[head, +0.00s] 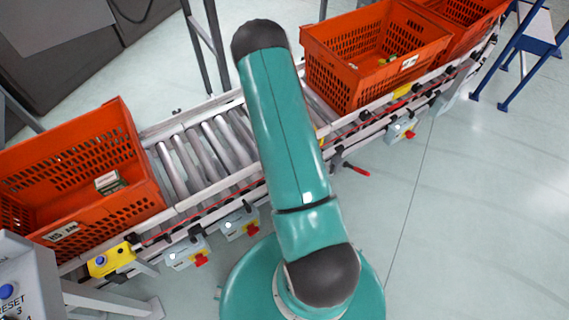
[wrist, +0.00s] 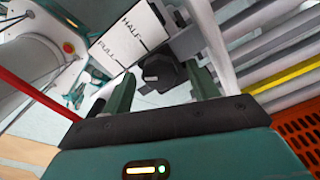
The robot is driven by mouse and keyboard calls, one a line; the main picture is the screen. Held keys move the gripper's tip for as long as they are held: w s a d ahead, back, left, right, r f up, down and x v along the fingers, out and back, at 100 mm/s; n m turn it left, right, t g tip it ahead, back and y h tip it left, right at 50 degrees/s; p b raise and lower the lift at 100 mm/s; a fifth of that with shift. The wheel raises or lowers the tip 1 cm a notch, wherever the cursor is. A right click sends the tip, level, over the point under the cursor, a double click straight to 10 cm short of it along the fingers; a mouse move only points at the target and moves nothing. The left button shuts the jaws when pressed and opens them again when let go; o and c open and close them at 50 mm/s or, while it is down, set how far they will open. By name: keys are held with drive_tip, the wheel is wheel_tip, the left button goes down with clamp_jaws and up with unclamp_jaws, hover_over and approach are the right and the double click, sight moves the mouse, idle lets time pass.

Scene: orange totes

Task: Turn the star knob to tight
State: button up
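In the wrist view, a dark star knob (wrist: 162,72) sits on a grey bracket beside the conveyor rollers. A white plate (wrist: 126,36) marked HALF and FULL lies just to its upper left. My gripper (wrist: 159,86) is open, with one finger left and one right of the knob in the picture. The knob lies between or just beyond the fingertips; I cannot tell the exact depth or whether they touch it. In the head view, my teal arm crosses the conveyor, and my gripper cannot be made out.
A roller conveyor (head: 196,152) runs diagonally through the head view. An orange tote (head: 85,150) stands at its left end, another orange tote (head: 345,75) right of my arm. Grey boxes with red switches line the near rail. A red-handled tool (head: 356,170) lies near the rail.

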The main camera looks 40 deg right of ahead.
wheel_tip(320, 180, up, 14)
idle(0.6)
idle(0.4)
